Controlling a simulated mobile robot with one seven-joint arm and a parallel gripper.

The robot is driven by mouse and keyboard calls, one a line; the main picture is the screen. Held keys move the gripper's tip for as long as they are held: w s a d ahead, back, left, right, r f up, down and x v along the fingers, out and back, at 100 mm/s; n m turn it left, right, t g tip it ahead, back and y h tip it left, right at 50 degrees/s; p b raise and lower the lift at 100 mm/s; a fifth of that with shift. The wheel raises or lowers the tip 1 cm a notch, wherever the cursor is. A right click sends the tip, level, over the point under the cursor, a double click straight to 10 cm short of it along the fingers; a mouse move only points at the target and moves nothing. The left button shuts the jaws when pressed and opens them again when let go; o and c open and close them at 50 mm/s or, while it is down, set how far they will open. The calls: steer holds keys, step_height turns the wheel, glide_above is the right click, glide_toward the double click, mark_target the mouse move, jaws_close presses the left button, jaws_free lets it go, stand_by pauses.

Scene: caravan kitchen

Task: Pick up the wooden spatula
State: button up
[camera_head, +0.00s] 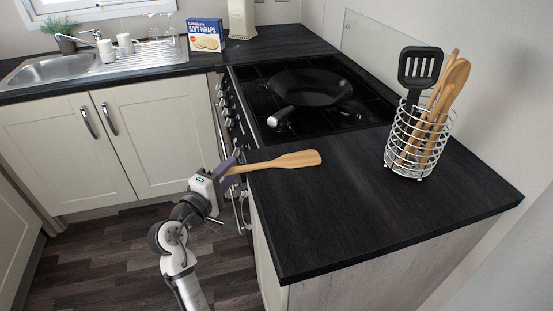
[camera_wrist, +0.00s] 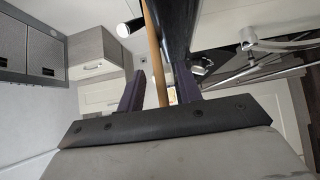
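The wooden spatula (camera_head: 297,159) lies at the left edge of the dark worktop, in front of the hob, its handle jutting past the edge to the left. My gripper (camera_head: 230,167) is beside this edge, at the handle end. In the wrist view, the handle (camera_wrist: 156,55) runs between the two fingers of my gripper (camera_wrist: 161,82). Gaps show on both sides of the handle, so the fingers look open around it, not closed on it. The exact handle end is hidden by my gripper in the head view.
A wire holder (camera_head: 418,145) with a black slotted turner (camera_head: 420,67) and other wooden utensils stands on the right. A black pan (camera_head: 310,88) sits on the hob (camera_head: 262,100). The worktop (camera_head: 350,205) in front is clear. Oven handles and the counter edge are close to my gripper.

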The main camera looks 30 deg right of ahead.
steer(key=shift+w+d, duration=0.25)
steer(key=shift+d, duration=0.1)
jaws_close()
step_height(320, 180, up, 20)
stand_by(0.6)
steer(key=shift+a+f, duration=0.1)
steer(key=shift+a, duration=0.05)
stand_by(0.5)
